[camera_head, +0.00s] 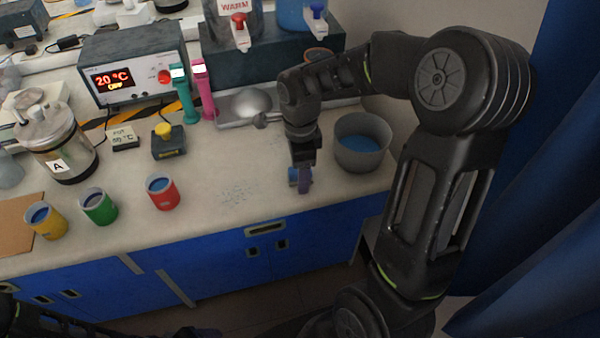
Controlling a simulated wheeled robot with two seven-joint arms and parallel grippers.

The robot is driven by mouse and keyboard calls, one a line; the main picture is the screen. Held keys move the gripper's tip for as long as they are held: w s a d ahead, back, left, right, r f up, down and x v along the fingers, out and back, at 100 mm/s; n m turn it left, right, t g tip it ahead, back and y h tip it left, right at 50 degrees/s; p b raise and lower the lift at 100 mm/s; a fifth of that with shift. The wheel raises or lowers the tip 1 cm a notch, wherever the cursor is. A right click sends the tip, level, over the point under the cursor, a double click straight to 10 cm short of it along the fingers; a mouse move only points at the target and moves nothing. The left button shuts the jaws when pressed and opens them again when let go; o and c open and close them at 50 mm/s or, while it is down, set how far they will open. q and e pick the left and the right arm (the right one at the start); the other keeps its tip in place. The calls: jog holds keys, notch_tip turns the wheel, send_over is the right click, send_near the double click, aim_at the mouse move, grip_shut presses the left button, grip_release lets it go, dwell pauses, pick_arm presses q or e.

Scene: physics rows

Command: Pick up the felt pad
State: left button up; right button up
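No item in the head view can be clearly identified as the felt pad. A flat tan-brown sheet (14,222) lies at the left edge of the bench, partly out of view; I cannot tell its material. My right gripper (303,184) points down at the front edge of the bench, left of a grey pot.
Yellow (46,222), green (99,207) and red (162,194) cups with blue contents stand along the front left. The grey pot (361,142) stands at the right. A metal canister (58,142) and a heater box (135,62) stand behind.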

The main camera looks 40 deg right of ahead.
jog(key=shift+c, duration=0.3)
grip_shut()
dwell(0.8)
